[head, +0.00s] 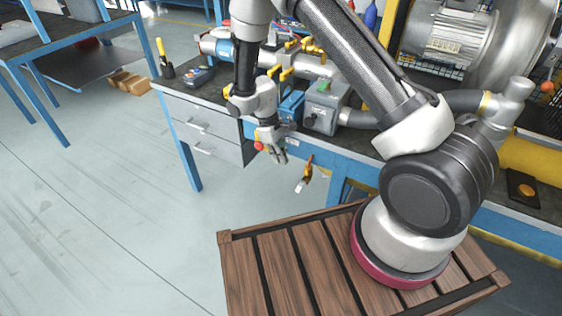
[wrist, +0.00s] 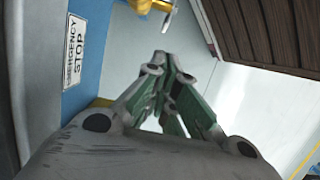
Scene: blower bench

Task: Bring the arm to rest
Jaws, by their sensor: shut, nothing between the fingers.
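My gripper (head: 278,153) hangs in front of the blue edge of the workbench, fingers pointing down. In the wrist view my gripper (wrist: 172,62) has its grey and green fingers drawn together, with nothing between them. The grey floor shows below the fingers. My arm reaches up from its base on the slatted wooden platform, bends high over the bench and comes down to the gripper.
The blue workbench (head: 343,154) carries pipes, yellow-handled valves and a grey box (head: 324,107). A large blower (head: 455,38) stands at the right. A yellow-and-metal part (head: 304,178) hangs near the gripper. An emergency stop sign (wrist: 75,50) is close by. Open floor (head: 95,210) lies left.

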